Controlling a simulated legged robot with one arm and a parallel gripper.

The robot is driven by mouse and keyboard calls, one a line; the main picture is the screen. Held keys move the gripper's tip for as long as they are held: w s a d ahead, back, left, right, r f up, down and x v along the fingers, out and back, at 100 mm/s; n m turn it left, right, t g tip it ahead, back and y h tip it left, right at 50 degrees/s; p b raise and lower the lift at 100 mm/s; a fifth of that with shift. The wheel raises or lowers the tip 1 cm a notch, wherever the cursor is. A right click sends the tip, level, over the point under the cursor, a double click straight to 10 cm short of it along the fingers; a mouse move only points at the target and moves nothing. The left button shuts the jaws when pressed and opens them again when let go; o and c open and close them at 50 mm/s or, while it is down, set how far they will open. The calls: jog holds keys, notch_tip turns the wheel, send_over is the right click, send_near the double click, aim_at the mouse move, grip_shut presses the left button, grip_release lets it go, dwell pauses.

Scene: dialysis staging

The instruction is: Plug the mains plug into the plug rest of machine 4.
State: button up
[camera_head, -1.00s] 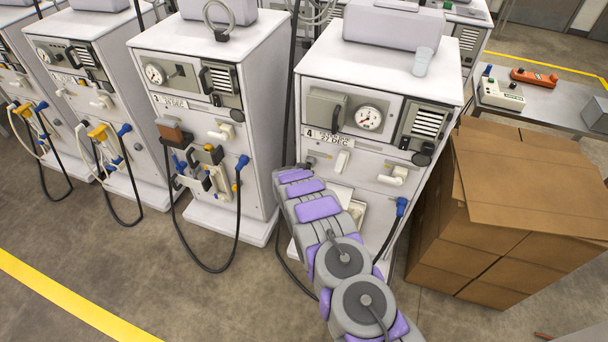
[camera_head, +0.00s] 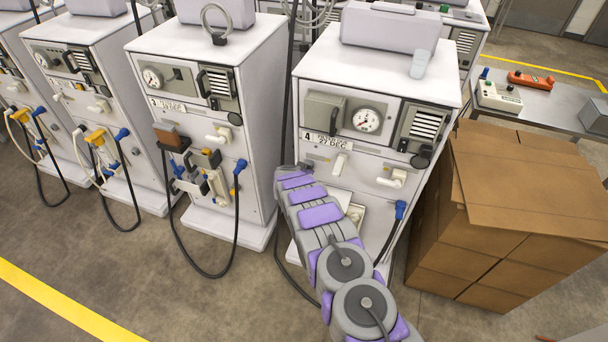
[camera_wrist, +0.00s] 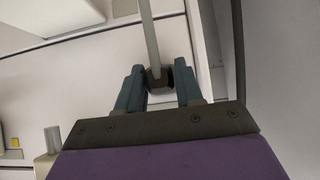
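Machine 4 (camera_head: 372,82) is a white cabinet with a round gauge and a label marked 4. My arm reaches to the lower left of its front, and my gripper is hidden behind the arm in the head view. In the wrist view my gripper (camera_wrist: 160,80) has its two blue-grey fingers closed on a small dark plug (camera_wrist: 158,77). A grey cable (camera_wrist: 150,32) runs from the plug to the top edge of the picture. A white panel is behind them. I cannot make out the plug rest of machine 4; my arm covers part of that front.
Machine 3 (camera_head: 205,62) stands to the left, with a black cable looping down its front. A stack of cardboard boxes (camera_head: 510,190) stands close on the right of machine 4. A blue connector (camera_head: 400,208) hangs on machine 4's right. Floor is clear at the front left.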

jog(key=o, duration=0.5)
jog(key=p+v, duration=0.2)
jog(key=v, duration=1.5)
jog(key=shift+a, duration=0.1)
